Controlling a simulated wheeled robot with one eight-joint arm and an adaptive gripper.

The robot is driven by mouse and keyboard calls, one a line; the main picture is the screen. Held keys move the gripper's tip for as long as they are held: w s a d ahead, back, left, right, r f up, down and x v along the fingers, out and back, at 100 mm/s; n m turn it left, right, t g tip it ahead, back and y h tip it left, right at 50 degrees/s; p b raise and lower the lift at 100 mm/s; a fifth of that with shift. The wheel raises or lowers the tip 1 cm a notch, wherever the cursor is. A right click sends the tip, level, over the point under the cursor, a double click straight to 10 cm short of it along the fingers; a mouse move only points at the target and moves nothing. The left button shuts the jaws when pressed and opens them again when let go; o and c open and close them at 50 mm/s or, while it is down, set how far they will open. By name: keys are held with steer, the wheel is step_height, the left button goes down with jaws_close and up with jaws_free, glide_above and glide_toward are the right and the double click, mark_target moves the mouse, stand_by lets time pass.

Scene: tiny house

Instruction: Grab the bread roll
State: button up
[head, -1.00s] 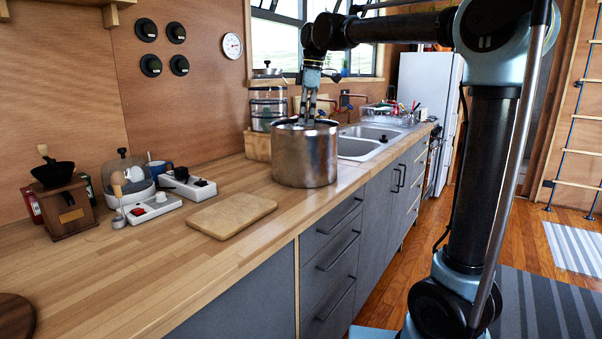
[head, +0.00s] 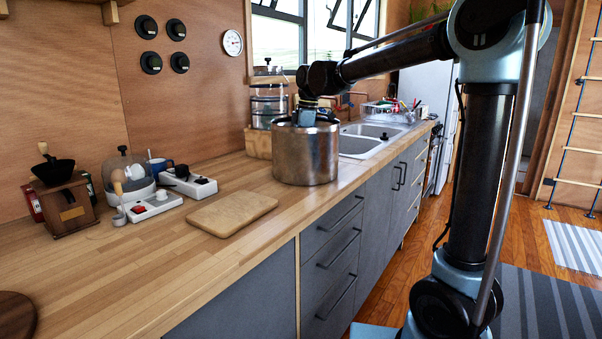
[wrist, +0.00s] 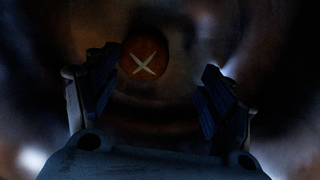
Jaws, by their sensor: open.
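The bread roll (wrist: 144,57) is round and reddish brown with a pale cross on top. In the wrist view it lies inside the dark metal pot, ahead of the fingers and left of the middle of the gap. My gripper (wrist: 155,88) is open, its two fingers apart on either side, with nothing between the pads that I can make out. In the head view the large steel pot (head: 306,158) stands on the counter and my gripper is down inside it. The pot wall hides the fingers and the roll there.
A cutting board (head: 232,213) lies in front of the pot. A sink (head: 360,146) is right behind it, and a glass jar (head: 268,105) stands close behind. A grinder (head: 66,205) is at the left.

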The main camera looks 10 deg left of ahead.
steer(key=shift+s+a+f, duration=0.1)
steer(key=shift+s+f, duration=0.05)
steer(key=shift+f, duration=0.9)
steer(key=shift+s+a+f, duration=0.1)
steer(key=shift+f, duration=0.9)
steer(key=c, duration=0.9)
steer(key=shift+c, duration=0.4)
